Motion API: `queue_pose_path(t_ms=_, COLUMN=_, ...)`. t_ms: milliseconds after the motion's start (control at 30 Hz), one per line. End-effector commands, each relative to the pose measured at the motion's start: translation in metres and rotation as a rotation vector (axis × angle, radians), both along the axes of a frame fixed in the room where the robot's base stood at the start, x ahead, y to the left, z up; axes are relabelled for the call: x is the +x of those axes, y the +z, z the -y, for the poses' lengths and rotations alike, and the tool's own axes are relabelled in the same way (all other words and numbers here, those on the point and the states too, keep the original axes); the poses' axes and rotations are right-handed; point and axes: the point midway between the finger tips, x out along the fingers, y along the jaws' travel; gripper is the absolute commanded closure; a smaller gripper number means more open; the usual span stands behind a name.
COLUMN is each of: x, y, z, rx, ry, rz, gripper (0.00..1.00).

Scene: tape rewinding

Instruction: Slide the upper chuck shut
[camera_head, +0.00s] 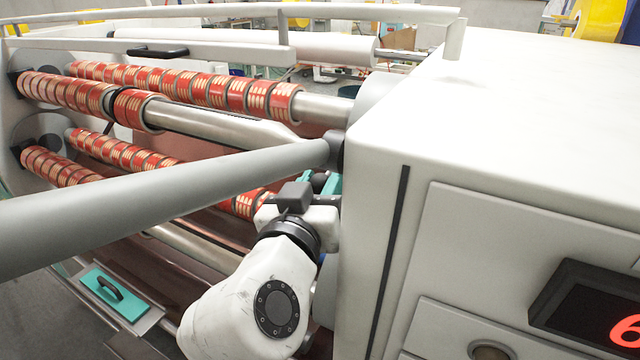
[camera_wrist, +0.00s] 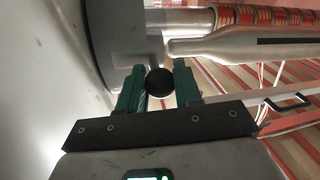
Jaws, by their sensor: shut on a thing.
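In the wrist view, my gripper (camera_wrist: 159,85) has its two teal fingers on either side of a round black knob (camera_wrist: 159,82) and is shut on it. The knob sits just below the grey chuck (camera_wrist: 127,45) at the machine's side wall. The tapered end of a metal shaft (camera_wrist: 205,47) faces the chuck from the right, with a narrow dark gap between them. In the head view, my gripper (camera_head: 322,184) is below a long grey bar, against the white cabinet. The bar and my wrist hide most of the knob and chuck there.
The grey bar (camera_head: 170,195) crosses in front of the shafts, close above my gripper. The white cabinet (camera_head: 500,130) fills the right side. Shafts carrying red tape rolls (camera_head: 200,88) run to the left. A teal panel with a black handle (camera_head: 115,293) is at lower left.

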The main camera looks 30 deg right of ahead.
Motion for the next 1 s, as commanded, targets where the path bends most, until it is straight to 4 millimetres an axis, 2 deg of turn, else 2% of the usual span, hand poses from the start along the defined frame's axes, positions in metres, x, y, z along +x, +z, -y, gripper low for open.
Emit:
queue_pose_path(t_ms=33, x=0.000, y=0.000, z=0.000, rx=0.000, ry=0.000, rz=0.000, gripper=0.88)
queue_pose_path(t_ms=167, x=0.000, y=0.000, z=0.000, rx=0.000, ry=0.001, rz=0.000, gripper=1.00)
queue_pose_path(t_ms=467, x=0.001, y=0.000, z=-0.001, rx=-0.001, ry=0.001, rz=0.001, gripper=1.00)
queue_pose_path(t_ms=800, x=0.035, y=-0.003, z=-0.026, rx=0.001, ry=0.004, rz=0.004, gripper=1.00)
queue_pose_path(t_ms=1000, x=0.044, y=0.000, z=-0.033, rx=-0.001, ry=0.004, rz=0.002, gripper=1.00)
